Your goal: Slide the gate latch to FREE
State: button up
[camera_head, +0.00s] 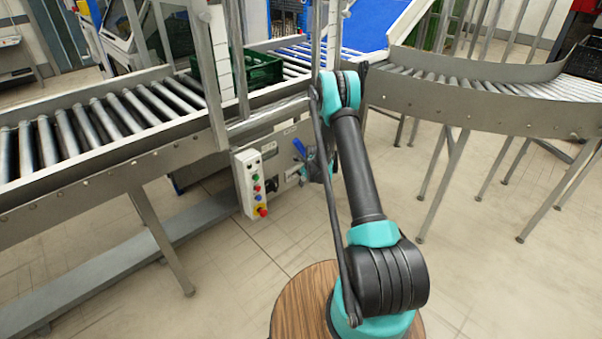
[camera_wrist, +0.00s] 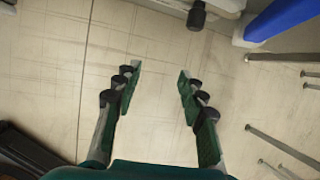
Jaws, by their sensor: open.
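A blue handle (camera_head: 299,147), which looks like the gate latch, sits on the grey machine panel below the conveyor, just left of my arm. A blue bar, likely the same handle, shows at the top right of the wrist view (camera_wrist: 277,19). I cannot read any FREE marking or tell the latch's setting. My gripper (camera_wrist: 159,82) is open and empty, its two green-padded fingers spread over bare floor. The blue bar is beyond the fingertips and to their right, apart from them. In the head view my gripper is mostly hidden behind my arm.
A control box (camera_head: 251,183) with coloured buttons hangs left of the handle. A dark round knob (camera_wrist: 196,16) juts in beyond the fingers. A green crate (camera_head: 262,70) is on the rollers. A curved conveyor (camera_head: 470,105) stands on legs at right. Floor between is clear.

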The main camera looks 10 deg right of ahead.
jog(key=w, duration=0.2)
jog(key=w+a, duration=0.1)
jog(key=w, duration=0.2)
jog(key=w+f, duration=0.1)
jog(key=w, duration=0.2)
jog(key=shift+w+a, duration=0.25)
jog(key=shift+a, duration=0.05)
grip_shut()
